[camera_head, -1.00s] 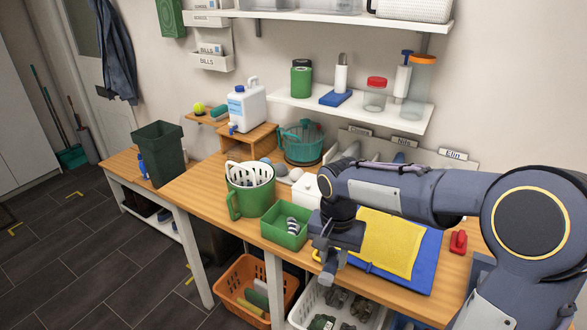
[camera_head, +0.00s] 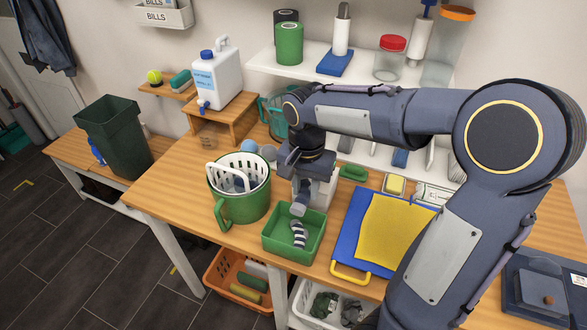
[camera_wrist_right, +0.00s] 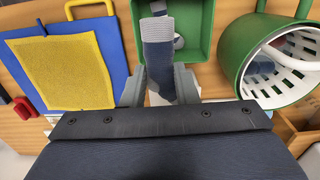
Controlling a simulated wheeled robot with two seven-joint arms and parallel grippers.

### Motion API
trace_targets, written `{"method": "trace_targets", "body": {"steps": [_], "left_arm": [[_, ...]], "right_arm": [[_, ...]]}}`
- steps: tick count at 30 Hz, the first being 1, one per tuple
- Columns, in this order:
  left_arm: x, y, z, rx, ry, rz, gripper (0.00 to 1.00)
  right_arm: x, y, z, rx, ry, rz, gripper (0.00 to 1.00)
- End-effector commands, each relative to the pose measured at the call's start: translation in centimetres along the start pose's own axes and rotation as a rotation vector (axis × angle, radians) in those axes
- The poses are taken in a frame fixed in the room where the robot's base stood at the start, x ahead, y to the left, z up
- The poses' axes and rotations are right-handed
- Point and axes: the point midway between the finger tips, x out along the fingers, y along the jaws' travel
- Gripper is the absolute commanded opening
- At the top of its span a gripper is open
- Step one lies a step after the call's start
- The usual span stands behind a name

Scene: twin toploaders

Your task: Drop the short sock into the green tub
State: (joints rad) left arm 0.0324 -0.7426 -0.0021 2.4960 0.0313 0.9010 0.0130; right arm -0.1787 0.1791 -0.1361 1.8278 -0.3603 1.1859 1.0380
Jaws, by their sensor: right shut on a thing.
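My right gripper (camera_head: 299,205) points down over the small open green tub (camera_head: 281,253) on the table. Its fingers are shut on a grey-blue sock (camera_wrist_right: 158,50) with a paler grey end, seen in the wrist view hanging between the fingertips. In the wrist view the green tub (camera_wrist_right: 204,45) lies beyond the sock. A black-and-white striped sock (camera_head: 299,238) shows inside the tub in the head view, just below the gripper. I cannot tell whether the held sock touches it. My left gripper is out of view.
A round green bucket (camera_head: 232,212) with a white slotted basket stands left of the tub. A blue board (camera_head: 346,240) with a yellow cloth (camera_head: 388,238) lies to the right. A dark green bin (camera_head: 118,140) stands far left. Crates sit below the table.

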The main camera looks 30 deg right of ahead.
Motion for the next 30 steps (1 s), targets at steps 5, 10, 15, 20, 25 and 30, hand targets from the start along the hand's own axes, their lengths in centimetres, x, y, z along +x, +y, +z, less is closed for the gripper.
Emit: {"method": "trace_targets", "body": {"steps": [5, 10, 15, 20, 25, 30], "left_arm": [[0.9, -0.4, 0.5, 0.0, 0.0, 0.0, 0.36], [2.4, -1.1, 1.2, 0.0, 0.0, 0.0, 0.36], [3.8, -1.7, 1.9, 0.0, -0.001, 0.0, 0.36], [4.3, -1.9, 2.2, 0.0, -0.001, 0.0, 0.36], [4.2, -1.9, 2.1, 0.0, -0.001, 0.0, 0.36], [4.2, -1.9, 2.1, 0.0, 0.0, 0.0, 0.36]], "right_arm": [[1.3, 0.0, 0.0, 0.0, -0.001, 0.001, 0.06], [3.3, 0.0, 0.0, -0.001, -0.001, 0.002, 0.05], [5.3, 0.0, 0.0, -0.001, -0.001, 0.001, 0.05], [6.0, -0.1, 0.0, 0.0, 0.0, 0.0, 0.05], [6.0, -0.1, 0.0, 0.0, 0.0, 0.0, 0.05], [5.9, -0.1, 0.0, -0.001, 0.0, 0.0, 0.38]]}}
